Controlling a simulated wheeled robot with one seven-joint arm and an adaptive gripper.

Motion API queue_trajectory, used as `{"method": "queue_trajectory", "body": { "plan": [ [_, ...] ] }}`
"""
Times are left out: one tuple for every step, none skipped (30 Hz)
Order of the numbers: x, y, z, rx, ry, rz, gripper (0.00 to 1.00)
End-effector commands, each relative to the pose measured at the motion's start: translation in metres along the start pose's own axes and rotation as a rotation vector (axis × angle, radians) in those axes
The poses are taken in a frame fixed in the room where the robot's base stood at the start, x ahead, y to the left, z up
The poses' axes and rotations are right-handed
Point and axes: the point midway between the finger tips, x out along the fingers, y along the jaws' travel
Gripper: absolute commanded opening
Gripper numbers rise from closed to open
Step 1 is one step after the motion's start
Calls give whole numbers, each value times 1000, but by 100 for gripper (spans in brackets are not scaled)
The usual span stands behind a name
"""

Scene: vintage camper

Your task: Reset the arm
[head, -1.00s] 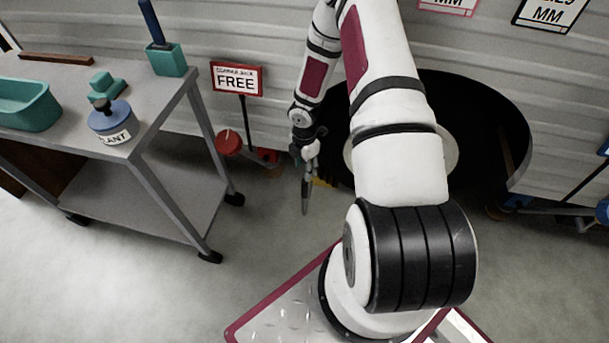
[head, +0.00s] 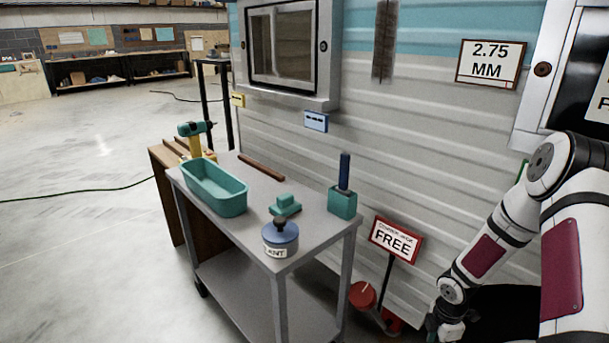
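My arm (head: 512,219) shows at the right side of the head view, white with dark bands and dark red panels. It bends down and to the left from its thick upper part at the right edge. Its wrist end (head: 450,328) reaches the bottom edge of the picture. My gripper's fingers are cut off below that edge, so I cannot see whether they are open or hold anything.
A grey cart (head: 318,251) carries a teal tub (head: 222,196), a blue-lidded pot (head: 280,240), a teal block (head: 285,205) and a teal holder (head: 342,202). A red-framed FREE sign (head: 396,239) stands between cart and arm, before the ribbed camper wall (head: 420,150). Open floor lies left.

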Motion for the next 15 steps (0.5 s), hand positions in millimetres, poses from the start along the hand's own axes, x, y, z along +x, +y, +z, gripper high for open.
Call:
{"method": "queue_trajectory", "body": {
  "plan": [
    [-20, 4, 4, 27, -30, 4, 44],
    [-32, 5, 6, 50, -49, 2, 44],
    [-50, 6, 10, 87, -76, 3, 44],
    [-64, 7, 11, 115, -95, 3, 44],
    [-79, 7, 13, 146, -115, 3, 44],
    [-97, 6, 14, 187, -139, 4, 44],
    [-111, 5, 14, 218, -156, 6, 44],
    [-125, 3, 14, 251, -173, 8, 44],
    [-143, 1, 14, 293, -194, 11, 44],
    [-157, -1, 14, 326, -208, 16, 44],
    [-170, -4, 12, 359, -221, 20, 44],
    [-187, -8, 10, 403, -238, 25, 44],
    [-200, -11, 8, 435, -249, 30, 44],
    [-212, -15, 6, 470, -259, 35, 44],
    [-229, -21, 3, 516, -271, 43, 44]
  ]
}}
